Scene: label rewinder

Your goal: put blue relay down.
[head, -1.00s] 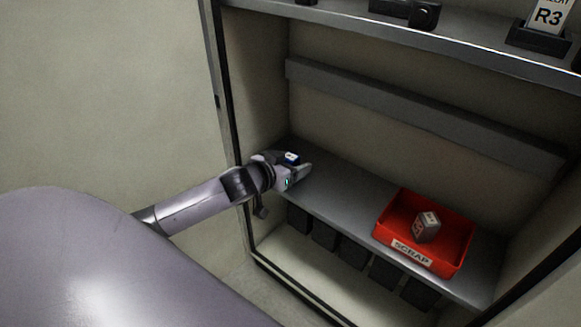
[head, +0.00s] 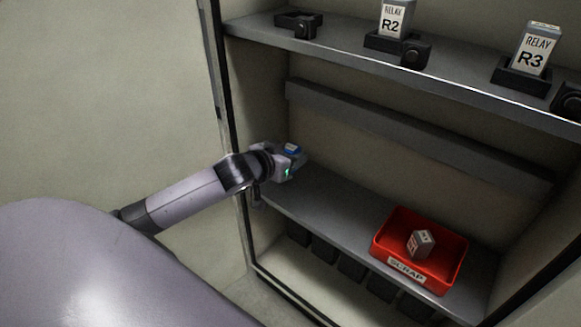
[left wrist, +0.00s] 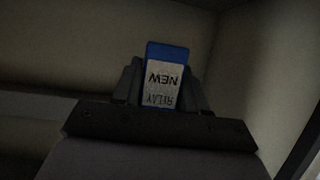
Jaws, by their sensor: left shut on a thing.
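My left gripper (head: 296,157) is above the left end of the lower shelf in the head view. In the left wrist view the blue relay (left wrist: 165,76) sits between the fingers (left wrist: 162,88), with a blue end and a pale label reading "RELAY NEW", upside down in the picture. The relay appears raised clear of the lower shelf (head: 330,200). My right gripper is in neither view.
A red SCRAP tray (head: 445,275) on the lower shelf holds a grey relay (head: 420,243). On the upper shelf, relays R2 (head: 394,20) and R3 (head: 534,48) stand in black sockets; a black socket at left (head: 297,22) is empty. The lower shelf left of the tray is clear.

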